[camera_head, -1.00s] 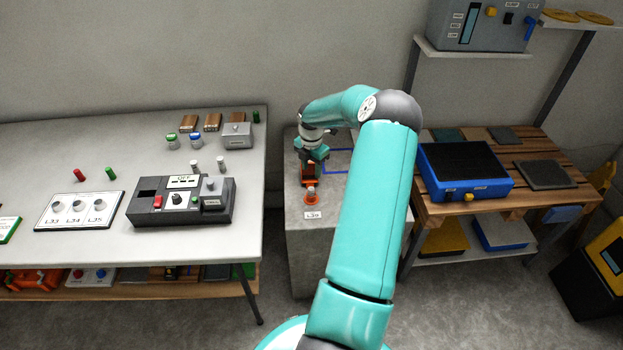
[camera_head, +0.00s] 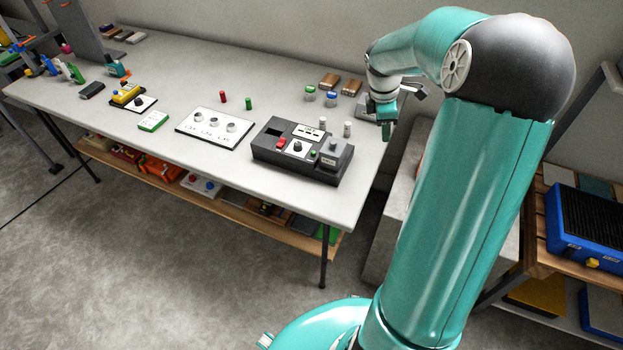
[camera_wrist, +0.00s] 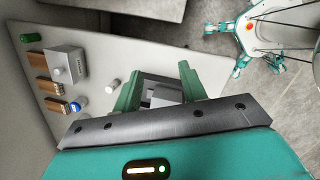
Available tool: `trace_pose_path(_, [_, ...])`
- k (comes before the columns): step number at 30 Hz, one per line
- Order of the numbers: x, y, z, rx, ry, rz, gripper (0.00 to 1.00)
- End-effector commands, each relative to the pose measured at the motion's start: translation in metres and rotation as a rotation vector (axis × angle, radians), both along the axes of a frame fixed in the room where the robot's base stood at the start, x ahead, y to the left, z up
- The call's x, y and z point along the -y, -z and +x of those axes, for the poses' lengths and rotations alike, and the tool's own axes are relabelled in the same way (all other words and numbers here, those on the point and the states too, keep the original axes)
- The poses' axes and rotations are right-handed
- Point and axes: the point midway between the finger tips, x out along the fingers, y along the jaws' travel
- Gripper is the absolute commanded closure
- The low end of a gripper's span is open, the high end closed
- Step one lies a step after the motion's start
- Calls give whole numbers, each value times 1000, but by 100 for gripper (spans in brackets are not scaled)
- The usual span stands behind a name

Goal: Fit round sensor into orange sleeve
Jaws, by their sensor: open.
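My gripper (camera_head: 384,112) is open above the right end of the long table. In the wrist view, its two green fingers (camera_wrist: 158,84) are apart, with a grey block (camera_wrist: 165,93) of the black control box beyond them. Two small pale cylinders stand behind that box (camera_head: 278,160), one left (camera_head: 322,123) and one right (camera_head: 347,129). A pale cylinder (camera_wrist: 112,86) also shows beside a finger in the wrist view. A white board (camera_head: 214,140) carries three round grey pieces. I cannot tell which is the round sensor. The orange sleeve is not clearly visible; my arm covers much of the pedestal.
The grey pedestal (camera_head: 385,240) stands right of the table. Two jars, with a green (camera_head: 310,93) and a blue lid (camera_head: 331,98), stand near brown blocks. A grey box with a knob (camera_wrist: 65,66) is in the wrist view. A blue device (camera_head: 590,230) sits far right.

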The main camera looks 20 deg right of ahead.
Motion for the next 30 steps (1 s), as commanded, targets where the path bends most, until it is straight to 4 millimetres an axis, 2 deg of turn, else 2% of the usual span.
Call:
trace_pose_path(1, [-25,-20,-2,28,39,-24,58])
trace_pose_path(6, [-94,-66,-21,140,222,-53,58])
trace_pose_path(11, [-152,-100,-51,266,404,-32,58])
trace_pose_path(15, [-198,-122,-84,380,563,32,58])
trace_pose_path(20, [-243,-136,-126,489,747,163,58])
trace_pose_path(24, [-274,-138,-162,544,897,308,58])
trace_pose_path(27, [-288,-137,-179,555,975,393,58])
trace_pose_path(30, [-295,-135,-189,554,1022,441,58])
